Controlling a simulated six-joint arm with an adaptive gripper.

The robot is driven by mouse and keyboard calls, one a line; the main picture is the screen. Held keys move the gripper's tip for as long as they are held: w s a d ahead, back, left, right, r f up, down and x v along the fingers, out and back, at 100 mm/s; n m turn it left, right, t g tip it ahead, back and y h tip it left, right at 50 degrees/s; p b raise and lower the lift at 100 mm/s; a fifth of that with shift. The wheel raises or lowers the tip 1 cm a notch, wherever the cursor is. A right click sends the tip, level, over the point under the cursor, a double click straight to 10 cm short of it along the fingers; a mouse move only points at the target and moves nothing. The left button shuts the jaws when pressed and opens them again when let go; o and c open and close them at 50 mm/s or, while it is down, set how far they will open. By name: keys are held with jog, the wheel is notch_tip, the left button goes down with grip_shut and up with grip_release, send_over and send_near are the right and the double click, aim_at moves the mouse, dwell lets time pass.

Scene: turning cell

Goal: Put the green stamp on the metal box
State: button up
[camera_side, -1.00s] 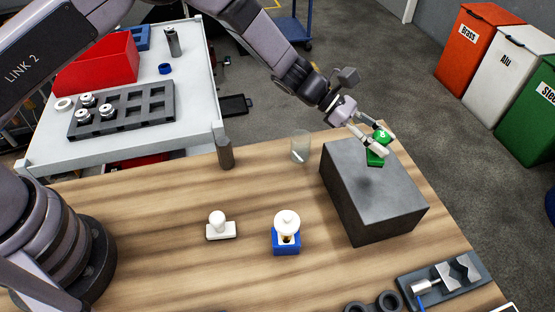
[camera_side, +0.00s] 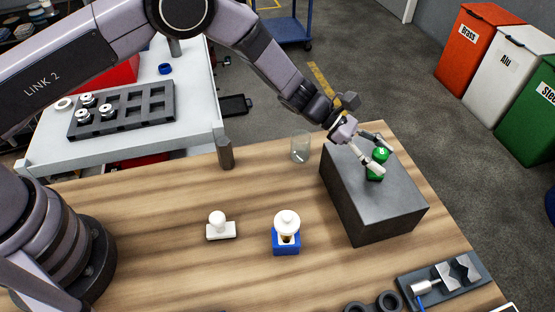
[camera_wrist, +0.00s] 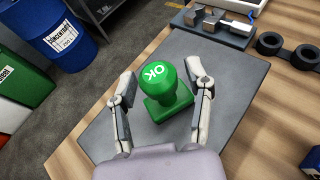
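The green stamp (camera_side: 376,174) stands upright on top of the grey metal box (camera_side: 392,197). In the wrist view, the stamp (camera_wrist: 163,93) shows its round "OK" handle top and its base against the box's top (camera_wrist: 235,75). My gripper (camera_side: 381,157) is at the stamp, one finger on either side of it. In the wrist view, my gripper (camera_wrist: 161,75) is open, with gaps between both fingers and the stamp's handle. The far side of the stamp's base is hidden by its handle there.
A white stamp (camera_side: 220,228) and a blue holder (camera_side: 286,246) with a white-topped item stand on the wooden table, left of the box. A clear glass (camera_side: 300,147) is close behind the box's left side. A fixture plate (camera_side: 445,280) lies front right.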

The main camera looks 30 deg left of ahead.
jog(key=shift+r, duration=0.15)
jog(key=shift+a+r, duration=0.1)
jog(key=shift+a, duration=0.2)
jog(key=v, duration=1.2)
jog(key=s+a+r+m+y, duration=0.2)
jog(key=s+a+r+m, duration=0.25)
jog(key=r, duration=0.35)
jog(key=s+a+r+m+y, duration=0.2)
jog(key=s+a+r+m, duration=0.3)
jog(key=r, duration=0.4)
jog(key=s+a+r+m+t+y, duration=0.2)
jog(key=s+a+r+m+y, duration=0.1)
jog(key=s+a, duration=0.7)
jog(key=s+a+r+m+t+y, duration=0.3)
jog(key=s+a+m+y, duration=0.2)
jog(key=s+a, duration=0.6)
jog(key=a+y, duration=0.1)
jog(key=a, duration=0.1)
jog(key=shift+a+r+t, duration=0.15)
jog(key=shift+a+t, duration=0.15)
jog(key=shift+a, duration=0.1)
